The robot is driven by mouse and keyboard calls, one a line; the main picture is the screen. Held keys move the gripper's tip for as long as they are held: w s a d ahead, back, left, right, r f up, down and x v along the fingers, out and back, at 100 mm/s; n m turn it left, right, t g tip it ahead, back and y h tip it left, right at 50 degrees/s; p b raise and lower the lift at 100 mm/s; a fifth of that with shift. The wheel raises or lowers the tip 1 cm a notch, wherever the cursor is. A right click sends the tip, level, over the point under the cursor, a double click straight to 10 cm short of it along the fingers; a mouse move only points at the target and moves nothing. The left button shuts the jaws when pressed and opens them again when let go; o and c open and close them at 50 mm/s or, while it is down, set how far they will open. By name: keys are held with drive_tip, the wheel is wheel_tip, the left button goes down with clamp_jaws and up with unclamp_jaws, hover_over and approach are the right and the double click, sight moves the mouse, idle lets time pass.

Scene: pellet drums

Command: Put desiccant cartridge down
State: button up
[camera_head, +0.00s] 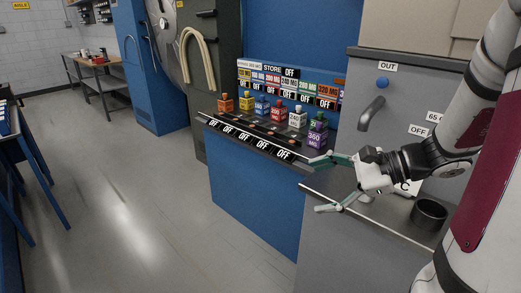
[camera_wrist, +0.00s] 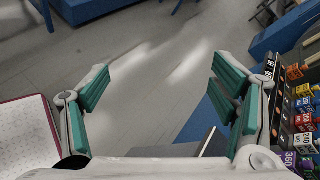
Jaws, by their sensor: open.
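Several desiccant cartridges stand upright in a row on the blue store counter in the head view: orange (camera_head: 226,103), yellow (camera_head: 246,101), blue (camera_head: 262,105), red (camera_head: 279,110), white (camera_head: 297,116), green (camera_head: 318,119) and purple (camera_head: 317,136). My gripper (camera_head: 324,184) is just right of and in front of the row's right end, with its teal fingers spread wide. Nothing is between the fingers. In the wrist view my gripper (camera_wrist: 162,82) is also open and empty over bare floor. Some cartridges, such as a purple one (camera_wrist: 289,158), show at the right edge there.
A grey cabinet (camera_head: 388,60) marked OUT, with a handle, stands on the right. A black cup (camera_head: 429,213) sits on its ledge under my arm. Small OFF labels line the store counter's front edge (camera_head: 250,138). Open grey floor (camera_head: 120,200) lies to the left.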

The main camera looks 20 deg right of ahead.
drive_tip(key=s+d+f+m+t+h+b, duration=0.1)
drive_tip(key=d+f+m+t+h, duration=0.2)
drive_tip(key=d+m, duration=0.2)
drive_tip(key=s+d+f+m+t+h+b, duration=0.1)
drive_tip(key=s+d+f+m+t+h, duration=0.1)
drive_tip(key=d, duration=1)
drive_tip(key=s+d+f+m+t+h+b, duration=0.1)
drive_tip(key=d+f+m+t+h, duration=0.3)
drive_tip(key=d+m, duration=0.5)
drive_tip(key=shift+s+d+f+t+h+b, duration=0.1)
drive_tip(key=shift+s+f+t+h+b, duration=0.2)
drive_tip(key=shift+f+h+b, duration=0.3)
drive_tip(key=shift+w+d+f, duration=0.15)
drive_tip(key=shift+w+d, duration=0.05)
drive_tip(key=w, duration=0.8)
drive_tip(key=w+d, duration=0.1)
drive_tip(key=w, duration=0.4)
drive_tip(key=shift+p, duration=0.3)
drive_tip(key=c, duration=1.6)
drive_tip(key=shift+c, duration=0.2)
